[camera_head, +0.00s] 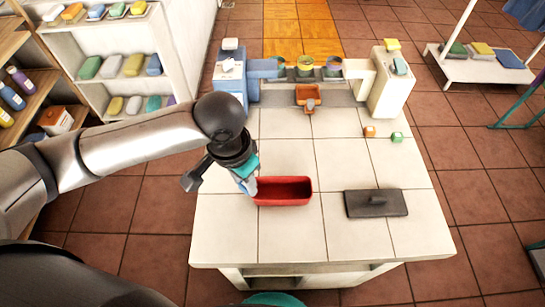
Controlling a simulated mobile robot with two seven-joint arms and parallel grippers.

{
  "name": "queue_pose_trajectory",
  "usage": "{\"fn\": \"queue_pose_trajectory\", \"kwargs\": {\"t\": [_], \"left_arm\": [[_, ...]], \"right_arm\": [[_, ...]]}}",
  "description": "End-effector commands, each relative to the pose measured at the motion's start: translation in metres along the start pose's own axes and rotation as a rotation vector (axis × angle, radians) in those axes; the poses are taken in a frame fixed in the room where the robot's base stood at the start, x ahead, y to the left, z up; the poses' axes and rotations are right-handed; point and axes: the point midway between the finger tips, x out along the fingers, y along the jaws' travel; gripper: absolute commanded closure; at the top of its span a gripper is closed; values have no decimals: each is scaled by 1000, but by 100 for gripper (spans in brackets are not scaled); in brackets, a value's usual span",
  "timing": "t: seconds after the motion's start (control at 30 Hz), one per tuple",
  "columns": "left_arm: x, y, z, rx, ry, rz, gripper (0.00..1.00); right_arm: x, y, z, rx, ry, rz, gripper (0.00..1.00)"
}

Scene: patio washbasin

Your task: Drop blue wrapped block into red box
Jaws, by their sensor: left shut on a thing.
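The red box (295,199) is an open rectangular tray on the pale tiled counter, near its front left. My left gripper (243,177) points down at the left end of the red box. It is shut on the blue wrapped block (247,186), a small light-blue and white piece that shows only in part. The block overlaps the box's left rim in the picture; I cannot tell whether it touches it. My right gripper is not in view.
A dark slab with a handle (376,203) lies right of the red box. The counter's middle is clear.

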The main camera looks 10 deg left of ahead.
Motion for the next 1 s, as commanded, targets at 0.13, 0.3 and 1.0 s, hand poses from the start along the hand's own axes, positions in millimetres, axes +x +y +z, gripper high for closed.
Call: {"fn": "queue_pose_trajectory", "kwargs": {"t": [0.13, 0.3, 1.0], "left_arm": [[-15, 6, -17, 290, 0, 32, 100], [-25, 13, -32, 582, 8, 64, 100], [-16, 18, -42, 847, 20, 90, 100]], "right_arm": [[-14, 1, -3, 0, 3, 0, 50], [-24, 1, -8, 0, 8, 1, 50], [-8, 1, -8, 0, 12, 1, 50]]}}
